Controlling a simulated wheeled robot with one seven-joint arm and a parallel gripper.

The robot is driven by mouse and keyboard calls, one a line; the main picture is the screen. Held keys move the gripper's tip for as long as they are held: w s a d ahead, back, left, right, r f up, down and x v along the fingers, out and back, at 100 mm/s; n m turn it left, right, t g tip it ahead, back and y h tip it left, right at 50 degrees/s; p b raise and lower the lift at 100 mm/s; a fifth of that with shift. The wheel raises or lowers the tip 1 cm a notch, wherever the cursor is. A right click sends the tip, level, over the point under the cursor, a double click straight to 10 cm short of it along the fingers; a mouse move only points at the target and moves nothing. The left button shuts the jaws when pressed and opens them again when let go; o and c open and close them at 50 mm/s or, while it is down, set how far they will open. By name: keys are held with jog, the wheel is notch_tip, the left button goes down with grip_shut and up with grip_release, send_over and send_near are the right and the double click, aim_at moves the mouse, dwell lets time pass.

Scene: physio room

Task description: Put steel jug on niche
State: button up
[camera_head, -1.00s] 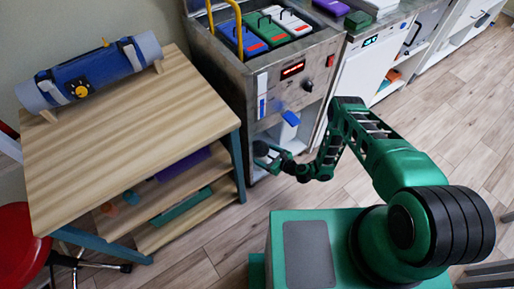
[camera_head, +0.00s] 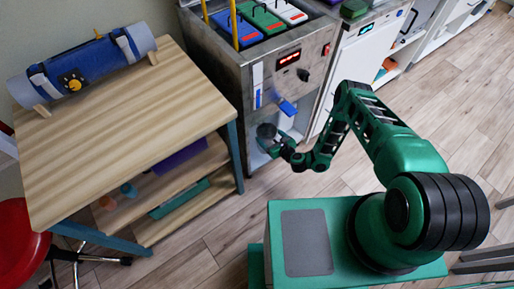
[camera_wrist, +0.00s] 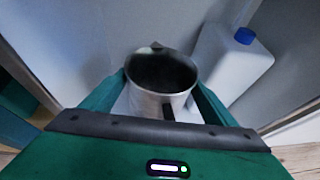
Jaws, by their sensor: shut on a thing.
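The steel jug (camera_wrist: 163,97) is upright between my gripper's green fingers in the wrist view, its dark open mouth facing up. My gripper (camera_wrist: 160,84) is shut on it. In the head view the jug (camera_head: 267,131) is a small dark round shape at the end of my arm, in front of the lower steel cabinet. The niche (camera_head: 294,124) is the pale open recess low in that cabinet, partly hidden by my gripper. In the wrist view, grey walls of the niche (camera_wrist: 85,42) surround the jug. I cannot tell whether the jug touches the floor there.
A white bottle with a blue cap (camera_wrist: 240,62) stands right of the jug, close to my finger.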

aim_at(266, 136)
jog(key=w, duration=0.1)
jog(key=w+r+m+h, duration=0.1)
jog(key=shift+w+d+r+t, duration=0.1)
jog(key=shift+w+t, duration=0.2)
jog(key=shift+w, duration=0.1)
notch_tip(266, 136, down, 5)
jog(key=shift+w+r, duration=0.1)
jog(key=shift+w, duration=0.05)
jog(key=shift+f, duration=2.4)
jog(key=o, duration=1.6)
jog(key=shift+o, duration=0.2)
